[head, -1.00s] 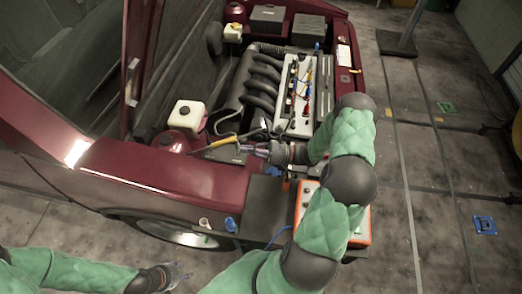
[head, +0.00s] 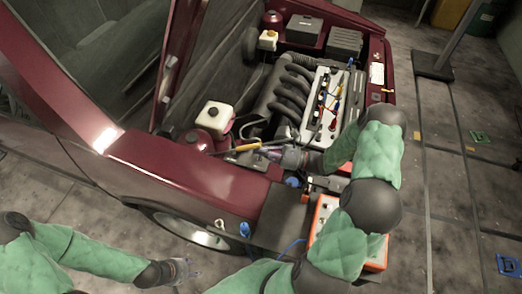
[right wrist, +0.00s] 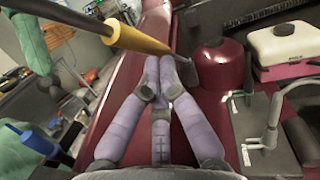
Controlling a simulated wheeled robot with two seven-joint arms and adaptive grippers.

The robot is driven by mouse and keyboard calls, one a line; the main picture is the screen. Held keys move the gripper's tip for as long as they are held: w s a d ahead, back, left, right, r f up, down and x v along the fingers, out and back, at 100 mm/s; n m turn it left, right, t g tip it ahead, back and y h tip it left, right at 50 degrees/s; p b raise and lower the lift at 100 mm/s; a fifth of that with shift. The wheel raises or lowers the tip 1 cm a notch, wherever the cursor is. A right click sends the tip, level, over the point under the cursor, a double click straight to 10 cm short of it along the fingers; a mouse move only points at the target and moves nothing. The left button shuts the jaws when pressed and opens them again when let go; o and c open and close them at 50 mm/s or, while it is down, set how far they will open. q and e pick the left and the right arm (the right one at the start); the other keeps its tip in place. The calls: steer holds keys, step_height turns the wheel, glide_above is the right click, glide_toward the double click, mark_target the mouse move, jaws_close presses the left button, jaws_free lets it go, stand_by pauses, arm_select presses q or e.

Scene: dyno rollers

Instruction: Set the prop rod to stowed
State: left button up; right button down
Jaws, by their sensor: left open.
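The prop rod's yellow grip (head: 243,148) lies across the front of the engine bay, by the red fender. In the right wrist view the yellow grip (right wrist: 150,41) crosses the top centre, with dark rod at its upper left. My right gripper (head: 266,153) reaches in from the right. In the right wrist view its purple fingers (right wrist: 159,62) are drawn together at the tips, right at the lower edge of the grip. I cannot tell if they touch it. My left gripper (head: 186,269) is open and empty beside the front wheel, away from the rod.
A white reservoir (head: 214,117) stands left of the grip. The engine (head: 322,100) with coloured leads is behind my right gripper. An orange box (head: 322,212) sits at the front, partly behind my right arm. Open floor (head: 455,220) lies to the right.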

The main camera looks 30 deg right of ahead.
steer(key=w+a+r+m+g+h+p, duration=0.1)
steer(key=w+a+r+g+h+p, duration=0.5)
steer(key=w+a+r+p, duration=0.6)
steer(key=w+r+h+p, duration=0.1)
steer(key=w+p, duration=0.1)
steer(key=p, duration=0.9)
steer(key=shift+w+g, duration=0.2)
steer(key=shift+g, duration=0.2)
steer(key=shift+w+a+r, duration=0.1)
steer(key=shift+r, duration=0.05)
